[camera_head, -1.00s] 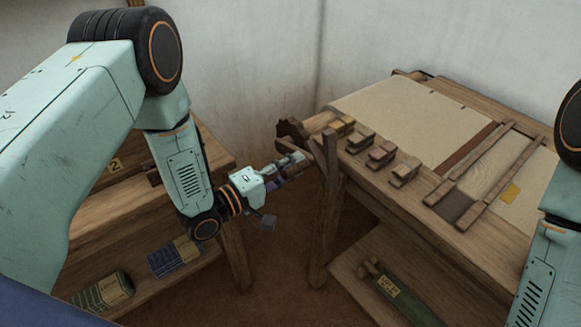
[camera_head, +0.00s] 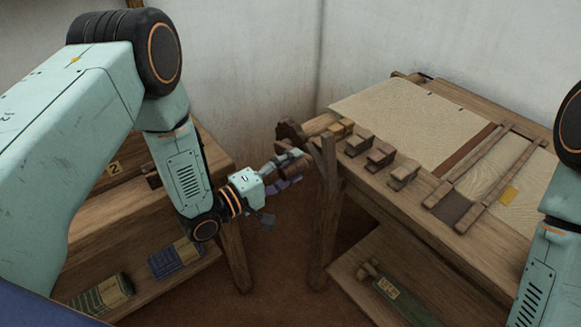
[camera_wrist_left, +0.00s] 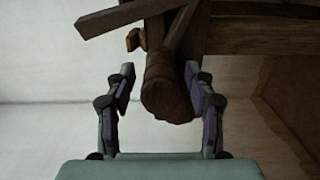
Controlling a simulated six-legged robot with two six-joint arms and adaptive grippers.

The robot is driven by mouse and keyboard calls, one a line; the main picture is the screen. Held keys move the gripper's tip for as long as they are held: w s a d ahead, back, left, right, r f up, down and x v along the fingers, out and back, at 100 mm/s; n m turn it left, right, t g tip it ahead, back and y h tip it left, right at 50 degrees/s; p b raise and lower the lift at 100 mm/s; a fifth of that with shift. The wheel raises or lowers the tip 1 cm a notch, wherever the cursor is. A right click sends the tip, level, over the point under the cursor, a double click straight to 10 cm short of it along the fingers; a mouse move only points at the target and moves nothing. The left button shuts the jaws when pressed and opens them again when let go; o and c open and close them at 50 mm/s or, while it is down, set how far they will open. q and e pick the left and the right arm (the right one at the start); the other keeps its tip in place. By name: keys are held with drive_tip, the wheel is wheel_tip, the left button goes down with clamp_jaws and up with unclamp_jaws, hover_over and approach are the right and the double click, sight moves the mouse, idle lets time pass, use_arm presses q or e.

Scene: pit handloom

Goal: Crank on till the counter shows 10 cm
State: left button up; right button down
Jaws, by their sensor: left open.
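The loom (camera_head: 455,240) is a wooden frame on the right, with pale cloth (camera_head: 395,105) across its top. A toothed wooden wheel (camera_head: 291,134) sits at the near end of its cloth roller. The brown crank handle (camera_head: 292,160) is below that wheel. My left gripper (camera_head: 284,173) is at the handle. In the left wrist view the handle's round end (camera_wrist_left: 166,92) lies between the two open fingers of the left gripper (camera_wrist_left: 163,85), with gaps beside it. No readable counter shows. My right gripper is out of view.
Several small wooden blocks (camera_head: 380,155) line the loom's left rail. A wooden slatted frame (camera_head: 487,170) lies across the cloth. A shelf unit (camera_head: 237,255) with folded cloths (camera_head: 175,258) stands left. A green roll (camera_head: 402,298) lies on the loom's lower shelf. Floor shows between both.

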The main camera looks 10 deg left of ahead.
use_arm(q)
drive_tip(key=shift+a, duration=0.1)
drive_tip(key=v, duration=1.2)
idle(0.4)
